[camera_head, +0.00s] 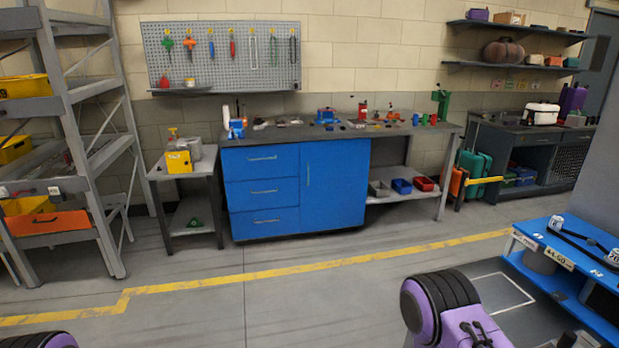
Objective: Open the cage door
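I cannot make out a cage door for certain in the head view. A dark mesh-like panel (568,163) shows under the right-hand bench, but I cannot tell whether it is a door. Purple and black parts of my arms show at the bottom edge, at the left corner and right of centre. The fingertips of both my grippers are out of view, so their state is hidden.
A blue cabinet (335,185) under a workbench stands at the back wall. Shelving (85,130) is at the left, a small table (185,165) beside the cabinet. A blue stand (565,285) is at the right. The grey floor (310,290) between is clear.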

